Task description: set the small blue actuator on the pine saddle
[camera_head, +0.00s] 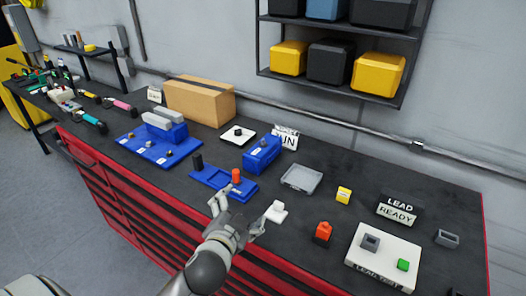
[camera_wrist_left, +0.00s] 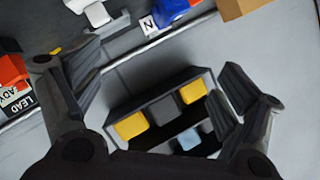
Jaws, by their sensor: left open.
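I cannot pick out a pine saddle for certain. A flat blue base (camera_head: 222,184) with a black peg and an orange peg lies nearer the front edge. My left gripper (camera_head: 237,212) is open and empty, near this base and a small white piece (camera_head: 276,211). My right gripper is out of view.
A larger blue plate (camera_head: 140,152) with grey blocks lies to the left. A tan box (camera_head: 200,102) stands behind. A grey tray (camera_head: 301,178), yellow block (camera_head: 344,195), red-orange piece (camera_head: 323,232) and white board (camera_head: 382,272) lie right. A shelf (camera_head: 335,82) hangs above.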

